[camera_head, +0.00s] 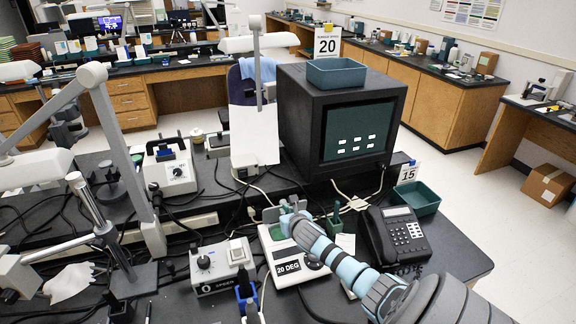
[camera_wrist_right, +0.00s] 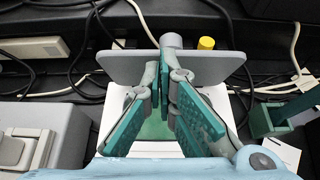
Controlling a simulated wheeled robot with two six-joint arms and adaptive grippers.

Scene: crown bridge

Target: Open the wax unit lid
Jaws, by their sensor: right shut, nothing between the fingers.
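The wax unit (camera_head: 288,271) is the white box with a 20 DEG label at the front middle of the bench in the head view. Its grey lid (camera_wrist_right: 120,66) stands raised, roughly upright, at the far side of the unit in the right wrist view, with a round grey knob (camera_wrist_right: 171,41) at its top edge. A green surface (camera_wrist_right: 155,127) shows below the lid. My right gripper (camera_head: 287,207) is over the unit's far end. Its green fingers (camera_wrist_right: 171,82) are shut and empty, close in front of the lid; I cannot tell whether they touch it. My left gripper is out of view.
A black phone (camera_head: 398,235) is right of the unit. A white device with a knob (camera_head: 222,266) is on its left. A large dark box (camera_head: 340,84) stands behind, and a green tray (camera_head: 417,198) lies to the right. Loose cables cross the bench behind the unit.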

